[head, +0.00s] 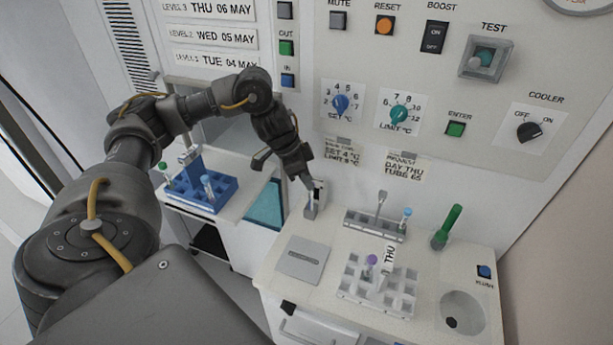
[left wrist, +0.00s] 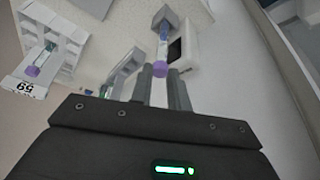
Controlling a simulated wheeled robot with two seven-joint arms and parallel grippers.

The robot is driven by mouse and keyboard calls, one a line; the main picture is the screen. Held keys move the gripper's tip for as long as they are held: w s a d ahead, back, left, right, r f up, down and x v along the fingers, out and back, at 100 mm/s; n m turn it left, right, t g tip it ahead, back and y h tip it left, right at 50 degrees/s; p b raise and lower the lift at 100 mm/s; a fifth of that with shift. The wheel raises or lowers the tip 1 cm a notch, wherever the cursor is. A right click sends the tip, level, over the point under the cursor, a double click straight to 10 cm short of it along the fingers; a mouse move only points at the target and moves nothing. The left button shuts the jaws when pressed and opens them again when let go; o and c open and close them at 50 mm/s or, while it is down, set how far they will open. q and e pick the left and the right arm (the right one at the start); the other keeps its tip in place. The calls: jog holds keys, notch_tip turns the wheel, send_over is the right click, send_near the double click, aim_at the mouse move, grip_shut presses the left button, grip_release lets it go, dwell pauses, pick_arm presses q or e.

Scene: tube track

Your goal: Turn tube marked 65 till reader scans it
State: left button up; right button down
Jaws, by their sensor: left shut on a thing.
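My left gripper (head: 306,182) reaches down to the small reader (head: 319,190) at the back left of the counter. In the left wrist view my left gripper (left wrist: 162,92) is shut on a slim clear tube with a purple cap (left wrist: 160,69). The tube's lower end meets a grey holder (left wrist: 165,16) beside the reader's dark window (left wrist: 176,51). No number can be read on the held tube. In the head view the gripper mostly hides it. My right gripper is out of view.
A white rack (head: 352,287) with a purple-capped tube and a THU tag stands front right. A grey rack (head: 372,227) with a blue-capped tube and a green tube (head: 446,227) stand behind it. A blue rack (head: 222,190) is on the left. A grey flat plate (head: 303,259) lies before the reader.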

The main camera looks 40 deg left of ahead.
pick_arm(q)
jog(key=o, duration=0.9)
jog(key=p+v, duration=0.2)
jog(key=v, duration=0.9)
jog(key=shift+f, duration=0.1)
dwell(0.6)
